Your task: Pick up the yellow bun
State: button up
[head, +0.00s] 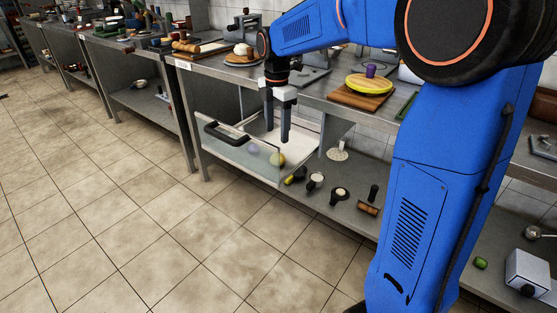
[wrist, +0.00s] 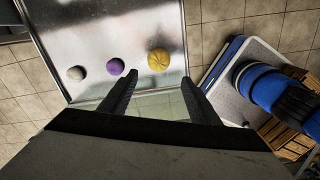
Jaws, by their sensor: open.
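The yellow bun (wrist: 158,60) lies on the metal floor of an open drawer (wrist: 105,28), at the right of a row in the wrist view. A purple bun (wrist: 115,67) and a pale bun (wrist: 76,73) lie to its left. In the head view the yellow bun (head: 277,159) shows low in the drawer (head: 312,140), behind its clear front, with the purple bun (head: 252,149) beside it. My gripper (head: 277,136) points down over the drawer, open and empty. In the wrist view the yellow bun appears just beyond and between the fingertips (wrist: 160,77).
The drawer's front carries a dark handle (head: 225,133). The counter above holds a wooden board (head: 355,97) with a yellow round thing on it. A lower shelf (head: 340,175) holds several small tools. The tiled floor in front is clear.

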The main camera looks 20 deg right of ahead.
notch_tip(320, 180, down, 11)
jog(key=shift+w+a+r, duration=0.1)
jog(key=shift+w, duration=0.05)
jog(key=c, duration=1.1)
